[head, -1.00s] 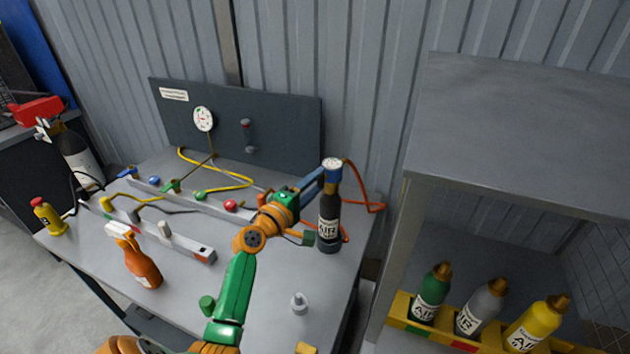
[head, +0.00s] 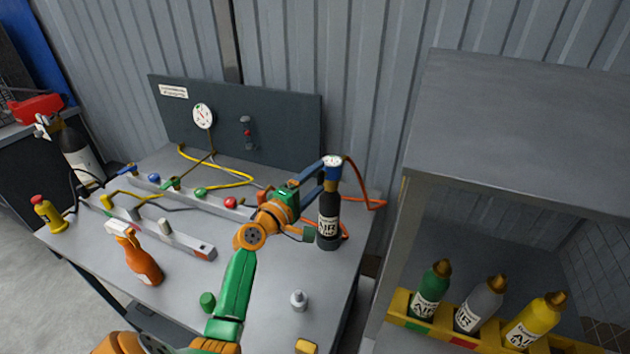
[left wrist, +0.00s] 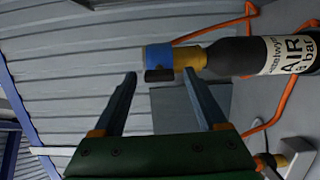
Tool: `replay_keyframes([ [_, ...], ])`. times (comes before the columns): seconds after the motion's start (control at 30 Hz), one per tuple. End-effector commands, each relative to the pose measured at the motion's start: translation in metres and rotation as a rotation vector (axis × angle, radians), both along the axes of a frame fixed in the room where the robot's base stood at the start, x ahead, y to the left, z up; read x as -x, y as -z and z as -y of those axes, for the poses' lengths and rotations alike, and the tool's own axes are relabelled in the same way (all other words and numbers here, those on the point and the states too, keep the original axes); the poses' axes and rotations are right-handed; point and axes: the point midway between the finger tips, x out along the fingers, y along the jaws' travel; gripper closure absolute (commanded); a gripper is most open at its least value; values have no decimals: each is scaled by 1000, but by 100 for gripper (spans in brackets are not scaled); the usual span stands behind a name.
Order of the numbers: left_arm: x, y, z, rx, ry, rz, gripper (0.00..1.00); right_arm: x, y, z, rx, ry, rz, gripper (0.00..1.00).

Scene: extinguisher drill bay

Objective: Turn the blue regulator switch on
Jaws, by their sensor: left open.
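A black air bottle (head: 328,222) stands upright near the right edge of the bench. At its top is a blue regulator (head: 332,173) with a round pale gauge face. In the left wrist view the bottle (left wrist: 236,56) lies sideways across the picture, and the blue regulator (left wrist: 157,54) carries a small dark knob (left wrist: 160,75). My left gripper (head: 318,178) is open at the regulator. In the left wrist view its two fingertips (left wrist: 159,76) appear on either side of the dark knob. I cannot tell whether they touch it. My right gripper is not in view.
An orange hose (head: 375,206) loops behind the bottle. Two grey rails with coloured fittings, an orange spray bottle (head: 143,262) and a small grey bottle (head: 299,300) stand on the bench. A yellow rack (head: 397,305) of air bottles sits in a shelf at right.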

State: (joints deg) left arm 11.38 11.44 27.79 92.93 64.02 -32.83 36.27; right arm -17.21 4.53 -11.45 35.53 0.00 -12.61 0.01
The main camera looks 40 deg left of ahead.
Motion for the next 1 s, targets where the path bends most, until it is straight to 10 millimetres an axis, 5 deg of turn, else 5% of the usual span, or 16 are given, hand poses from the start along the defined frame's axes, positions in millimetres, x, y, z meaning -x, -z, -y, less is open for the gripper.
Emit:
replay_keyframes([
  [0.43, 67, 3, 0, -1, -1, -2, 25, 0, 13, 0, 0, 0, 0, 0],
  [1.0, 71, 0, 0, 0, 0, 0, 25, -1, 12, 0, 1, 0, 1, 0],
])
